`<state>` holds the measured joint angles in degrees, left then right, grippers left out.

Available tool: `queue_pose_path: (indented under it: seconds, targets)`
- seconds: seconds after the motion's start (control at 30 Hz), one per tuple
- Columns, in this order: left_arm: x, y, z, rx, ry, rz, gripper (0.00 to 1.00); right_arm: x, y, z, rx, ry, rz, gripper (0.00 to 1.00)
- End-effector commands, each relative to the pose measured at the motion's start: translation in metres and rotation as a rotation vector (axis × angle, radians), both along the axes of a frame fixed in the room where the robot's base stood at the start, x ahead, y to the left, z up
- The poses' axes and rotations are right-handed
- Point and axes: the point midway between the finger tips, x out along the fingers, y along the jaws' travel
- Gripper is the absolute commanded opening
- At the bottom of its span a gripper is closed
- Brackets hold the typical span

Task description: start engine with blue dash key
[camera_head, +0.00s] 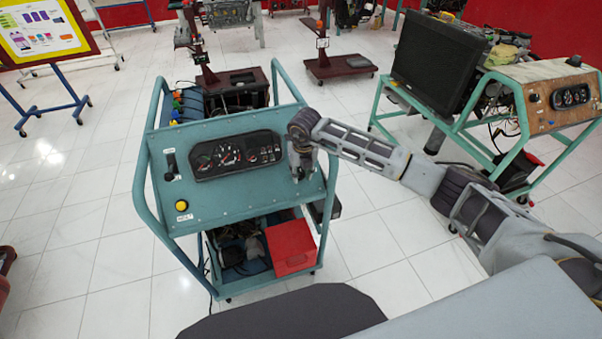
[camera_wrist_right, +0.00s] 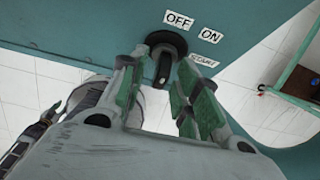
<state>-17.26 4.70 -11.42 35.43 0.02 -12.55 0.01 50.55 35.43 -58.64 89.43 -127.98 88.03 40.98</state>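The teal-blue dash panel (camera_head: 225,195) tops a wheeled engine stand in the head view. Its black key switch (camera_wrist_right: 163,65) shows in the right wrist view, beside the white OFF label (camera_wrist_right: 179,19) and ON label (camera_wrist_right: 211,36). My right gripper (camera_head: 299,174) is at the panel's right side, over the switch, which it mostly hides in the head view. In the right wrist view, the green-padded fingers of this gripper (camera_wrist_right: 163,87) stand apart on either side of the key, with a gap between them. Contact with the key cannot be told. My left gripper is not in view.
A gauge cluster (camera_head: 236,155), a black lever (camera_head: 171,165) and a yellow button (camera_head: 181,205) are on the panel. Teal rails (camera_head: 140,190) flank it. A red box (camera_head: 290,247) sits on the shelf below. Another engine stand (camera_head: 550,97) is at right. White floor is open at left.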

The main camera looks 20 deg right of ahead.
Motion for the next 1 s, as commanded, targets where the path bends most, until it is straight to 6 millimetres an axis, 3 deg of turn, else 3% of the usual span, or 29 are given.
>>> queue_pose_path:
  seconds: [0.27,0.8,1.0]
  targets:
    - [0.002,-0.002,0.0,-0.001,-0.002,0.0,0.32,-0.003,0.0,0.024,0.001,-0.002,-0.001,0.32]
    - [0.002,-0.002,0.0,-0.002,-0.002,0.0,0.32,-0.016,0.0,0.099,0.0,0.001,0.001,0.32]
    - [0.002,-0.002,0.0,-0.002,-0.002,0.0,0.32,-0.018,0.001,0.112,0.0,0.002,0.001,0.32]
